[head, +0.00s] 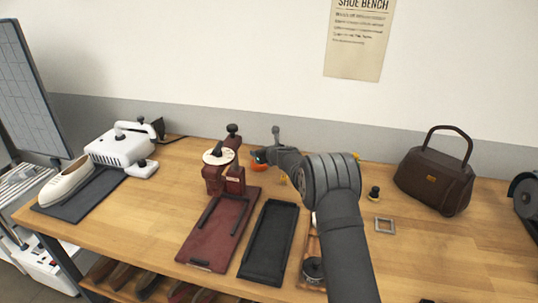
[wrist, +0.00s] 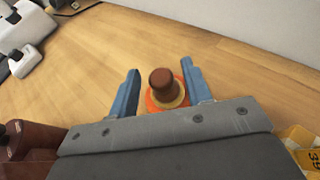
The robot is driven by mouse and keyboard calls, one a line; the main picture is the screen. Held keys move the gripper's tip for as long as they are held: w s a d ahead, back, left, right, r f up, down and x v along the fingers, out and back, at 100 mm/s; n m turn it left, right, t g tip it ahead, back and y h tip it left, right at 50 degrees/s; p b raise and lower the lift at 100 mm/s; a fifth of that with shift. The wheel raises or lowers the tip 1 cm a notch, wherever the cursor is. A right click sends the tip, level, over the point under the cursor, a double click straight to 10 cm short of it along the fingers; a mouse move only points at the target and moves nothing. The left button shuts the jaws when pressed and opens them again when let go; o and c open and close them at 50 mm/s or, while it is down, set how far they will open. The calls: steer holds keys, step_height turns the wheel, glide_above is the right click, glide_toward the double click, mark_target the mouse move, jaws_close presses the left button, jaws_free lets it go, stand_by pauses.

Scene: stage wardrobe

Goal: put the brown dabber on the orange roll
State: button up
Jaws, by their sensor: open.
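The brown dabber (wrist: 162,79) stands about upright in the wrist view, with a brown knob and a tan lower part. The orange roll (wrist: 153,106) shows around and below it; the dabber appears to rest on it, though the contact is hidden. My gripper (wrist: 160,67) is open, with one blue finger on each side of the dabber and a visible gap at both. In the head view the orange roll (head: 259,167) shows in part beside the dark red machine, under my gripper (head: 258,156). I cannot make out the dabber there.
The dark red machine (head: 224,179) stands just left of the roll. A red tray (head: 205,245) and a black tray (head: 268,245) lie in front. A small black-and-yellow piece (head: 374,193), a square frame (head: 385,225) and a brown bag (head: 437,181) are to the right.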

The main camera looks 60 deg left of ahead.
steer(key=v, duration=1)
steer(key=shift+d+r, duration=0.2)
steer(key=shift+d, duration=0.15)
steer(key=shift+a, duration=0.1)
steer(key=x, duration=1.1)
steer(key=shift+a+f, duration=0.2)
steer(key=shift+a, duration=0.1)
steer(key=shift+a+f, duration=0.1)
steer(key=shift+f, duration=0.1)
steer(key=shift+r, duration=0.1)
steer(key=shift+r, duration=0.1)
